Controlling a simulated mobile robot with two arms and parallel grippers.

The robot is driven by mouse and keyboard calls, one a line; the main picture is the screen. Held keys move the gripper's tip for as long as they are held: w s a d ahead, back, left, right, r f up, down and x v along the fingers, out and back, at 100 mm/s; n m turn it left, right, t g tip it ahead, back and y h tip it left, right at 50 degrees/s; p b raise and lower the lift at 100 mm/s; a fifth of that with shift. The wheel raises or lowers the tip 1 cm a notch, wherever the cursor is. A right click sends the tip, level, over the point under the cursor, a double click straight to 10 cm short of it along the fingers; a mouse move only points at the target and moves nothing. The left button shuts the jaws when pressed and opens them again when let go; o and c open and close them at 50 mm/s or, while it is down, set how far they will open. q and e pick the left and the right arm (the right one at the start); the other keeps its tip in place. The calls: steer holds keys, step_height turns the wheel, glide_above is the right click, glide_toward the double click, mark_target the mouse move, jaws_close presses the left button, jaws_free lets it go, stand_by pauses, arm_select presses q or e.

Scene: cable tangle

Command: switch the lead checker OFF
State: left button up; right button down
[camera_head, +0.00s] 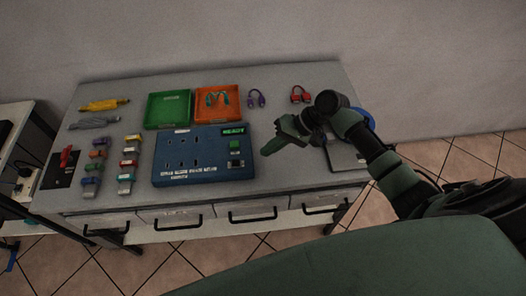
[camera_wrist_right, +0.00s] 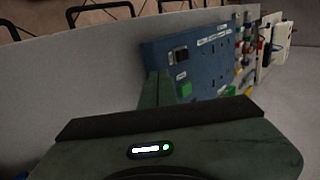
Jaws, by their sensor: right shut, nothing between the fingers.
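The lead checker (camera_head: 190,172) is a blue box on the grey table, with sockets on its face. Its small display (camera_head: 233,132) glows green, too blurred to read surely. Below it are a green button (camera_head: 235,146) and a black switch (camera_head: 236,163); the switch's position cannot be told. My right gripper (camera_head: 265,152) is shut and empty, just right of the box. The wrist view shows the box (camera_wrist_right: 210,62) beyond the finger (camera_wrist_right: 155,88), with the black switch (camera_wrist_right: 181,54) and green button (camera_wrist_right: 184,90). My left gripper is not in view.
A green tray (camera_head: 149,112) and an orange tray (camera_head: 199,92) holding a lead stand behind the box. Purple (camera_head: 256,98) and red (camera_head: 300,94) leads lie behind right. Several coloured connectors stand left of the box. The table's front strip is clear.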

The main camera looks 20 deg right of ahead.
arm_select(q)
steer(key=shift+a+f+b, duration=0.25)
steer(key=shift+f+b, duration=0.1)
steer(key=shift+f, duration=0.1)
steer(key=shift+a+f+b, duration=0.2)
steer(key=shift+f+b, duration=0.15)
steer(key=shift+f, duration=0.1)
arm_select(e)
steer(key=v, duration=0.6)
steer(key=shift+s+d+f, duration=0.2)
steer(key=shift+d+f, duration=0.05)
steer(key=shift+d, duration=0.3)
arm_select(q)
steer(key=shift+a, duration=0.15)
arm_select(e)
steer(key=shift+f, duration=0.1)
